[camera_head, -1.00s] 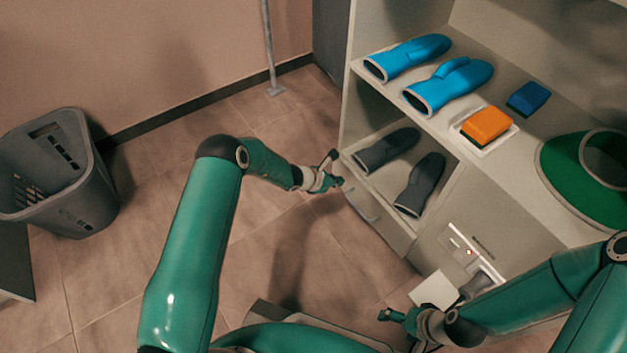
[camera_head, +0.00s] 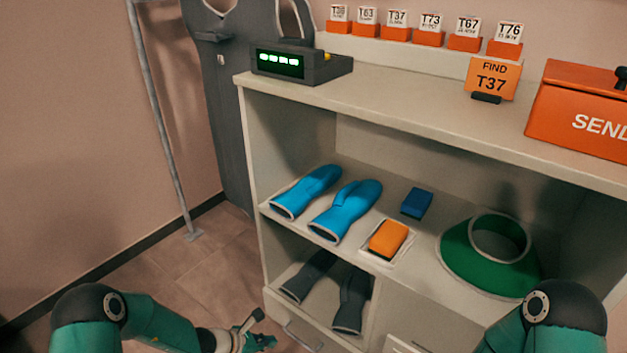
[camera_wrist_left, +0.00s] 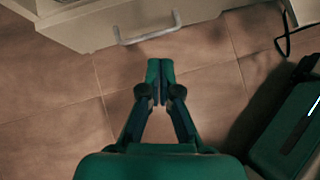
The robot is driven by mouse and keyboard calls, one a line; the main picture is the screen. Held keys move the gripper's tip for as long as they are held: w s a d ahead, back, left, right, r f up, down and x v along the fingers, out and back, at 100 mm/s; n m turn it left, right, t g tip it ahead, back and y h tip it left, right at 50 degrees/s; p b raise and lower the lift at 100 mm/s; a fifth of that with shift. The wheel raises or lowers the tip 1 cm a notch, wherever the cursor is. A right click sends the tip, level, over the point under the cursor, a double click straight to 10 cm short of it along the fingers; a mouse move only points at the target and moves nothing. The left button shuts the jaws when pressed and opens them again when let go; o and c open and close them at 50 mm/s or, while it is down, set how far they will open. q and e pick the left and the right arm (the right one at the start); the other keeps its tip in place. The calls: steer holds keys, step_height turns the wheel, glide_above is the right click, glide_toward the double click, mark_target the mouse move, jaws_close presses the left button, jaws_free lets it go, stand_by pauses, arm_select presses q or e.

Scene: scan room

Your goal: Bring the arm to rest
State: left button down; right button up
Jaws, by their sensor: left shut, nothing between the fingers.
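My left arm comes in at the lower left of the head view. Its gripper (camera_head: 262,330) is low in front of the shelf unit, just left of the drawer handle (camera_head: 303,336). In the left wrist view the gripper (camera_wrist_left: 160,70) has its fingertips together with nothing between them. It points at the drawer handle (camera_wrist_left: 148,30) and shows apart from it, over the tiled floor (camera_wrist_left: 80,125). My right arm shows only at its elbow at the lower right of the head view. Its gripper is out of the picture.
The shelf unit (camera_head: 420,95) holds blue gloves (camera_head: 345,210), an orange sponge (camera_head: 388,239), a blue sponge (camera_head: 417,203), a green collar (camera_head: 465,262) and dark gloves (camera_head: 352,300). On top are a display box (camera_head: 300,65) and an orange box (camera_head: 580,110). A metal pole (camera_head: 160,120) stands left.

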arm_select(q)
steer(key=s+f+m+g+y, duration=0.1)
steer(key=s+m+g+y, duration=0.4)
steer(key=s+m, duration=1.8)
step_height(320, 180, up, 36)
steer(key=s+d+h+p, duration=0.1)
steer(key=h+p, duration=0.1)
steer(key=p, duration=3.3)
steer(key=shift+s+p, duration=0.3)
steer(key=shift+s, duration=0.1)
steer(key=shift+d+f, duration=0.1)
